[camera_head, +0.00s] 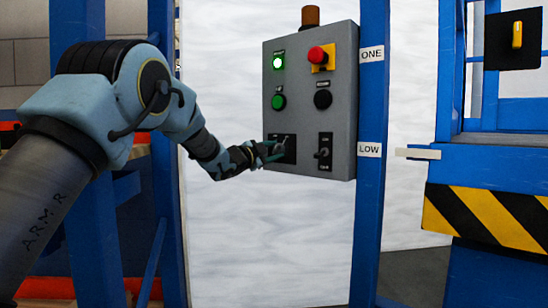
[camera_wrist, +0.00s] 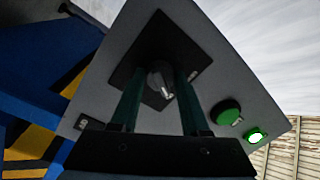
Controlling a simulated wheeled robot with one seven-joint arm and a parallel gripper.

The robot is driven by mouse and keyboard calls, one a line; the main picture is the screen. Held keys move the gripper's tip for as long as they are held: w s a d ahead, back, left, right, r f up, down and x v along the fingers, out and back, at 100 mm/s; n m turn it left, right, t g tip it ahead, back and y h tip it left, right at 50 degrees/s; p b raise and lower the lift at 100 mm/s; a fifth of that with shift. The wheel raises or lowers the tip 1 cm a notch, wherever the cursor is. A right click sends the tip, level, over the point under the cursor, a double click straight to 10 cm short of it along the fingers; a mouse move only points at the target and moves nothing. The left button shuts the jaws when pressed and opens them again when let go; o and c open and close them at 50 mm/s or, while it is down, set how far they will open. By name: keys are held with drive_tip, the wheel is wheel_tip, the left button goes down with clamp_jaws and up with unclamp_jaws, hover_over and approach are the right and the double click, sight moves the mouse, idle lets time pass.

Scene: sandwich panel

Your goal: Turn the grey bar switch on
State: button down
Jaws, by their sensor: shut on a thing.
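The grey bar switch (camera_wrist: 159,76) sits on a black square plate (camera_wrist: 181,50) on the grey control panel. In the head view the same switch (camera_head: 281,148) is at the panel's lower left, partly covered by my gripper (camera_head: 270,152). In the wrist view, the green fingers of my gripper (camera_wrist: 157,95) stand on either side of the switch knob and are shut on it. A pale mark shows on the knob. I cannot tell clearly which position the bar points to.
The control panel (camera_head: 301,106) also carries a lit green lamp (camera_head: 278,62), a green button (camera_head: 278,102), a red mushroom button (camera_head: 317,56), a black button (camera_head: 322,99) and a toggle switch (camera_head: 323,153). A blue post (camera_head: 370,120) stands right of the panel.

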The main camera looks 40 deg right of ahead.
idle(0.4)
drive_tip(key=shift+c, duration=2)
unclamp_jaws()
drive_tip(key=s+a, duration=0.1)
drive_tip(key=a, duration=0.9)
drive_tip(key=shift+s+a+f, duration=0.25)
drive_tip(key=shift+a+f, duration=0.1)
drive_tip(key=shift+f, duration=0.05)
